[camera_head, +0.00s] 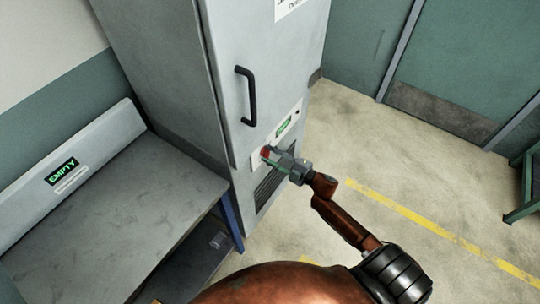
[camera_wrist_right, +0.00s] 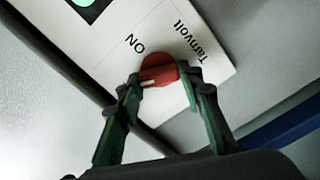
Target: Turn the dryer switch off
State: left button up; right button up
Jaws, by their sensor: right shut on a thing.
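The dryer is a tall grey cabinet (camera_head: 190,70) with a black door handle (camera_head: 247,96). Its red round switch (camera_wrist_right: 160,74) sits on a white panel (camera_wrist_right: 215,50) marked "ON" and "Tarnvolt"; a pale mark shows on the knob. My right gripper (camera_head: 271,156) is at the panel low on the cabinet front. In the right wrist view my right gripper (camera_wrist_right: 163,84) has its two fingers on either side of the red switch, shut on it. The left gripper is not in view.
A grey bench (camera_head: 110,205) with a green "EMPTY" display (camera_head: 62,171) stands left of the cabinet. A small green display (camera_head: 284,126) is above the switch. Open floor (camera_head: 350,150) with yellow lines lies to the right, and a green table (camera_head: 525,190) at the right edge.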

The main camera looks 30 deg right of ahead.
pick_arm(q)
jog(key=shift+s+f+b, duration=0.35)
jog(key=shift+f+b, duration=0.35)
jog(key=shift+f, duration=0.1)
pick_arm(e)
jog(key=n, duration=0.4)
jog(key=shift+f+n, duration=0.2)
jog(key=shift+n, duration=0.5)
jog(key=o, duration=1.2)
jog(key=shift+c, duration=0.2)
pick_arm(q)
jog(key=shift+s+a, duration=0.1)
pick_arm(e)
jog(key=shift+s, duration=0.1)
jog(key=v, duration=1.2)
